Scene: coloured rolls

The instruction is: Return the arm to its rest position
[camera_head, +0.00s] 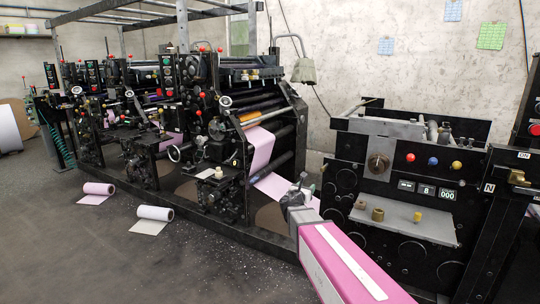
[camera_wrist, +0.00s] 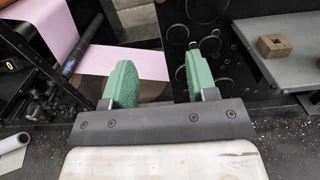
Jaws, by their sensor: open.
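My arm reaches out from the lower right in the head view, a pink and white link ending at my gripper (camera_head: 302,190). My gripper is in front of the gap between the long printing press (camera_head: 225,150) and the control unit (camera_head: 400,190). In the wrist view my gripper (camera_wrist: 157,85) shows two green fingers set wide apart with nothing between them. Behind the fingers are a pink web of paper (camera_wrist: 110,60) and the dark side of the control unit.
A pink roll (camera_head: 97,189) and a white roll (camera_head: 154,214) lie on the floor (camera_head: 90,250) at the left. A grey shelf (camera_head: 410,222) with small brass parts juts from the control unit, close to my gripper's right. The floor at front left is clear.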

